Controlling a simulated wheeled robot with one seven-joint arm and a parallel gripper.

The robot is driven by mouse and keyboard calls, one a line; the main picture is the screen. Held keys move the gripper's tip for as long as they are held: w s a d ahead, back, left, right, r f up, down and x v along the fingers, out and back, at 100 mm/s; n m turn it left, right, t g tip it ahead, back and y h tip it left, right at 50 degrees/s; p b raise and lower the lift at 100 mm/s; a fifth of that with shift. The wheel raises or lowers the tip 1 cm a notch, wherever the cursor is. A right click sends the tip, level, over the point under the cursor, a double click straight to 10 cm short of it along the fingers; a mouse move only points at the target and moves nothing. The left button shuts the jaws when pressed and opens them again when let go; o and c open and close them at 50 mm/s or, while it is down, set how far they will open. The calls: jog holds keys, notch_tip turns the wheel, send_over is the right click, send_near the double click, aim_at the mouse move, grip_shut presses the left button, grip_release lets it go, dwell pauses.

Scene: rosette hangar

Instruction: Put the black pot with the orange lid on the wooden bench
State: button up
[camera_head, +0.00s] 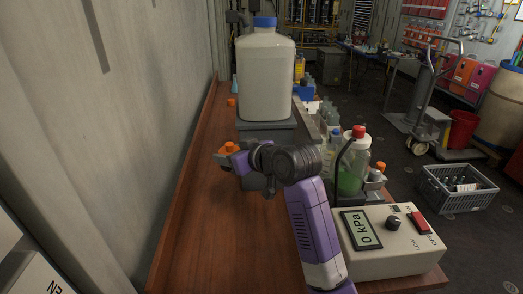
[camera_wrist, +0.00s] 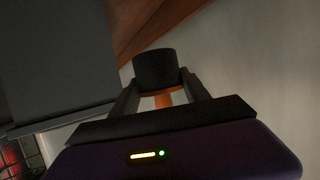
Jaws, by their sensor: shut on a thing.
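The black pot (camera_wrist: 156,70) sits between my fingertips in the wrist view, with its orange lid (camera_wrist: 163,98) on the side toward my palm. In the head view the orange lid (camera_head: 231,147) shows at my gripper (camera_head: 231,154), while the pot's body is mostly hidden. My gripper (camera_wrist: 162,90) is shut on the pot. The wooden bench (camera_head: 200,225) runs lengthwise below, and its brown top also shows in the wrist view (camera_wrist: 150,22). My gripper is over the bench; I cannot tell whether the pot touches it.
A large white jug (camera_head: 265,75) with a blue cap stands on a grey base (camera_head: 265,130) behind my gripper. Bottles, including a red-capped one (camera_head: 354,165), and a pressure meter (camera_head: 385,240) line the right side. The wall (camera_head: 150,110) borders the left. The near-left bench top is clear.

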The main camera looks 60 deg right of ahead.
notch_tip(320, 180, down, 20)
jog(key=shift+r, duration=0.25)
jog(key=shift+f, duration=0.1)
jog(key=o, duration=1.4)
jog(key=shift+b, duration=0.3)
